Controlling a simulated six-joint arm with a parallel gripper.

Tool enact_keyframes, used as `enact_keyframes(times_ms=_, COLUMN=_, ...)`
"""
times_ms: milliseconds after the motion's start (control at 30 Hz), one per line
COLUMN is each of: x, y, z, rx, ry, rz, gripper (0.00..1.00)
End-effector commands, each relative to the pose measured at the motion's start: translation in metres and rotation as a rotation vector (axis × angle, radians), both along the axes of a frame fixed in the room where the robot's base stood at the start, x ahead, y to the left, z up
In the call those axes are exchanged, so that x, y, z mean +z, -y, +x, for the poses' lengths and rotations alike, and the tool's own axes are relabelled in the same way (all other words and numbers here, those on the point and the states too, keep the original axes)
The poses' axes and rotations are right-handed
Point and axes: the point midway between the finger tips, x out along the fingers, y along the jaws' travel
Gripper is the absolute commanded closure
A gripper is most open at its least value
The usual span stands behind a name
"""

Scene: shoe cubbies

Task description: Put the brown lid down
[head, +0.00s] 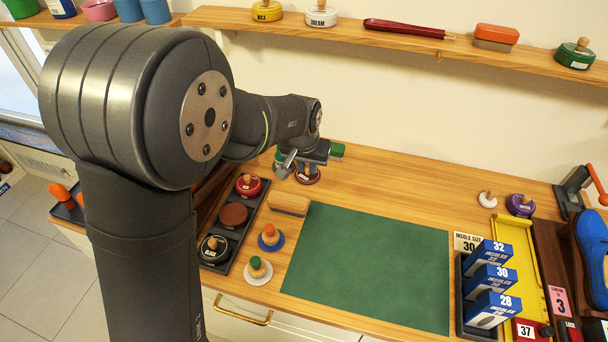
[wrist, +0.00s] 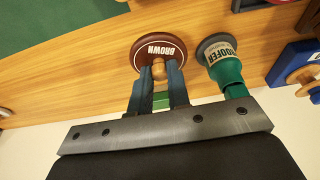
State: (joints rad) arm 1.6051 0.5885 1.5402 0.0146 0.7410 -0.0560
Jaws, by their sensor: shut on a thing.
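The brown lid (wrist: 147,55), a round disc lettered BROWN with a light wooden knob, is at my fingertips in the wrist view. It shows partly in the head view (head: 308,178), behind the mat's far left corner. My gripper (wrist: 159,80) is shut on its knob; in the head view my gripper (head: 298,164) is partly hidden by my wrist. I cannot tell whether the lid touches the wood. An open tin of brown polish (head: 233,214) sits in the black tray (head: 222,255), between a red-lidded tin (head: 248,185) and a black-lidded tin (head: 213,248).
A green-capped PROOFER bottle (wrist: 217,50) stands close beside the lid. The green mat (head: 370,265) is clear, with a wooden block (head: 289,204) and blue (head: 271,240) and white (head: 258,272) lids to its left. Insole boxes (head: 490,280) stand right. Wood behind the mat is mostly free.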

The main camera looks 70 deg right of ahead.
Motion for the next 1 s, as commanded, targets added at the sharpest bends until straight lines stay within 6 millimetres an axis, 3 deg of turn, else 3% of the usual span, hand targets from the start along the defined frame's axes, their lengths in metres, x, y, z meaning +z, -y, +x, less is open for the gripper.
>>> enact_keyframes(times_ms=233, x=-0.014, y=0.004, z=0.009, rx=0.001, ry=0.0, rz=0.002, gripper=1.0)
enact_keyframes(times_ms=467, x=-0.045, y=0.004, z=0.008, rx=0.001, ry=0.0, rz=0.002, gripper=1.0)
enact_keyframes(times_ms=833, x=-0.049, y=0.004, z=0.008, rx=0.001, ry=0.0, rz=0.001, gripper=1.0)
enact_keyframes(times_ms=867, x=-0.049, y=0.004, z=0.008, rx=0.001, ry=0.0, rz=0.001, gripper=0.8)
enact_keyframes(times_ms=900, x=-0.049, y=0.004, z=0.008, rx=0.001, ry=0.0, rz=0.001, gripper=0.72)
enact_keyframes(times_ms=967, x=-0.049, y=0.004, z=0.008, rx=0.001, ry=0.0, rz=0.001, gripper=0.62)
enact_keyframes(times_ms=1000, x=-0.049, y=0.004, z=0.008, rx=0.001, ry=0.0, rz=0.001, gripper=0.62)
